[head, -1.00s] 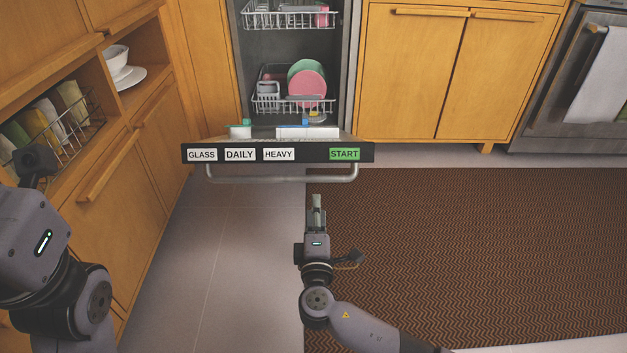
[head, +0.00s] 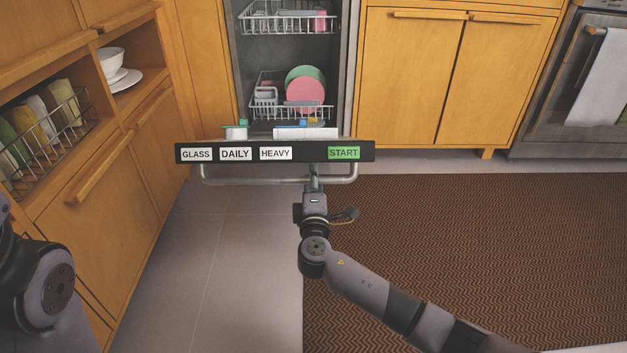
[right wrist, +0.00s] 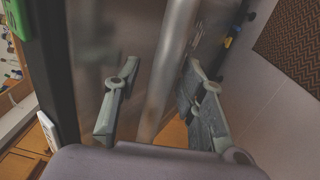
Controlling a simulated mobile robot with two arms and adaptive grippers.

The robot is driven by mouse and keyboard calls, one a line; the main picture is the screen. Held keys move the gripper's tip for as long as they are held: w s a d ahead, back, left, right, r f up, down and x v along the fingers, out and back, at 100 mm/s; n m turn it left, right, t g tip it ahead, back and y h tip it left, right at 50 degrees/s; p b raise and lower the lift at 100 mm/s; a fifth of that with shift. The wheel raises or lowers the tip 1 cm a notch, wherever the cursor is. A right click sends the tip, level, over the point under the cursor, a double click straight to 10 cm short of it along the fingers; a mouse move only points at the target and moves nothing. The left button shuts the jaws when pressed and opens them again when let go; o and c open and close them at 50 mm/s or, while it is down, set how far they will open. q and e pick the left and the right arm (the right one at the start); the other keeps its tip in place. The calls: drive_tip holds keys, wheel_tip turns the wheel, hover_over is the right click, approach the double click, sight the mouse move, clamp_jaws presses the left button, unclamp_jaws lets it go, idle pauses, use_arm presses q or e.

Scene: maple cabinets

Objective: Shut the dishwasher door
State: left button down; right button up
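The dishwasher door is lowered open, its black top edge panel (head: 310,154) facing me with GLASS, DAILY, HEAVY and START labels. A metal bar handle (head: 250,181) runs along the door below the panel. My right gripper (head: 314,176) is at the right part of this handle. In the right wrist view the handle (right wrist: 170,70) runs between the two spread fingers of my right gripper (right wrist: 161,72), with a gap on each side. My left gripper is out of view; only part of that arm shows at the lower left.
The dishwasher's upper rack (head: 285,18) and lower rack (head: 265,92) sit inside, with a pink plate (head: 305,94) in the lower one. Wooden cabinets (head: 130,200) stand close on the left. A dark patterned rug (head: 470,260) covers the floor at right.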

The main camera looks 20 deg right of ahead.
clamp_jaws()
idle(0.7)
